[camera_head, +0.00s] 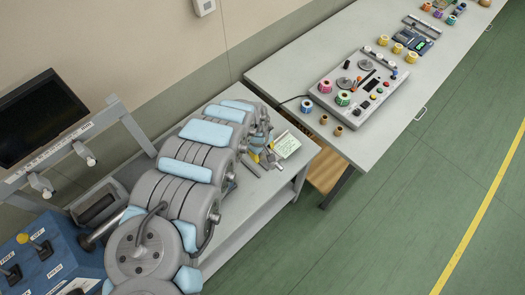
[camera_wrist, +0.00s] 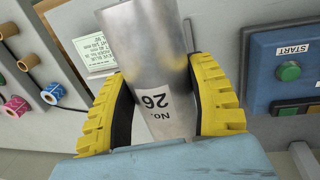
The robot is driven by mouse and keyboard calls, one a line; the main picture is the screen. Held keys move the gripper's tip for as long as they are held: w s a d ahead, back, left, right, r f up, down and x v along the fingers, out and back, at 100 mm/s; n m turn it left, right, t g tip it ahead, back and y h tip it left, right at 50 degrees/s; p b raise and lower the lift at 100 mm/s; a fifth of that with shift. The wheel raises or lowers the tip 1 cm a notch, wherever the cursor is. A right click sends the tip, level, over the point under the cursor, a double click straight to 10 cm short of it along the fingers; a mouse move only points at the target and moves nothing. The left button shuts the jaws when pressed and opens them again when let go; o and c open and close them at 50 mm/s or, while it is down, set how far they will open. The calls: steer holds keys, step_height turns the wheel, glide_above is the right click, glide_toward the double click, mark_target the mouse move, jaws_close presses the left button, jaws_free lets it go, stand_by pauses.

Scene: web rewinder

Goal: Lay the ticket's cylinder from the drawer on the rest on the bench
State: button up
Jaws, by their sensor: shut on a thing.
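My gripper (camera_wrist: 158,85) has yellow ribbed pads, shut on both sides of a shiny silver cylinder (camera_wrist: 145,40) in the wrist view. A white label on the cylinder reads No. 26, upside down. The cylinder's far end runs out of the top of the frame. In the head view my gripper (camera_head: 261,157) is small and partly hidden by my arm, above the near bench (camera_head: 240,215). The ticket (camera_head: 287,145) is a pale card with green print on that bench; it also shows in the wrist view (camera_wrist: 92,50), its text too small to read surely. I cannot make out the rest.
A blue panel (camera_wrist: 284,95) with a green START button is at the wrist view's right. The far table (camera_head: 280,75) carries a control box (camera_head: 358,88) and coloured spools. A wooden surface (camera_head: 324,172) shows between bench and table. A dark screen (camera_head: 40,115) stands left.

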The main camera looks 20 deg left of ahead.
steer(key=shift+f+b, duration=4.65)
steer(key=shift+f, duration=0.1)
steer(key=shift+w+a+f+b, duration=0.25)
steer(key=shift+a+f+b, duration=0.1)
steer(key=shift+b, duration=0.25)
steer(key=b, duration=0.6)
glide_above(255, 164)
steer(key=shift+s+a+f, duration=0.15)
steer(key=shift+a+f, duration=0.1)
steer(key=shift+f, duration=0.5)
steer(key=shift+s+d+f+b, duration=0.15)
steer(key=shift+f+b, duration=0.2)
steer(key=shift+f, duration=0.5)
steer(key=shift+f+b, duration=0.45)
steer(key=shift+f, duration=0.85)
steer(key=o, duration=1.3)
